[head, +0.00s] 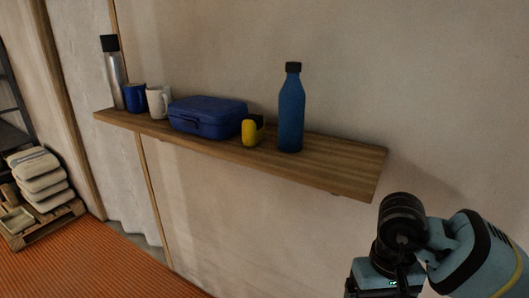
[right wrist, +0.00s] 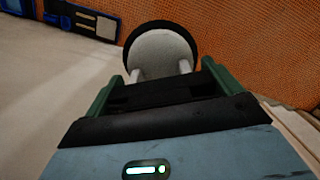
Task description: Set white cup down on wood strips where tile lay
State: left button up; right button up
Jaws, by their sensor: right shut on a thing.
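My right gripper (right wrist: 160,72) is shut on a round white thing with a black rim (right wrist: 162,50), seen in the right wrist view. Its lower part is hidden by the gripper, and I cannot tell whether it is a cup. In the head view a white mug (head: 158,101) stands upright on the wall shelf, beside a dark blue mug. Only my right arm shows at the lower right there; its gripper is out of that frame. I can make out no wood strips or tile place. My left gripper is not in view.
The wooden shelf (head: 345,172) carries a steel flask (head: 114,80), blue mug (head: 135,97), blue case (head: 206,115), yellow item (head: 249,132) and blue bottle (head: 291,112). Stacked pale bags (head: 43,183) are at left near an orange floor (head: 95,268). A dark blue strip-like tool (right wrist: 85,18) lies beyond my right gripper.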

jog(key=shift+t, duration=0.5)
notch_tip(320, 180, up, 6)
jog(key=shift+w+p, duration=0.1)
jog(key=shift+p, duration=0.85)
jog(key=shift+r, duration=0.4)
jog(key=shift+f, duration=0.3)
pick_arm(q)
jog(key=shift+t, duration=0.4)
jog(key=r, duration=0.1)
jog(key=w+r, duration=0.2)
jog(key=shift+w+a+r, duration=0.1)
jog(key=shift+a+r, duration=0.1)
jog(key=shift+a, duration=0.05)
pick_arm(e)
jog(key=s+f, duration=0.4)
jog(key=shift+d+f, duration=0.1)
jog(key=shift+f, duration=0.1)
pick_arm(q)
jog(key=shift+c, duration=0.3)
pick_arm(e)
jog(key=shift+f, duration=0.1)
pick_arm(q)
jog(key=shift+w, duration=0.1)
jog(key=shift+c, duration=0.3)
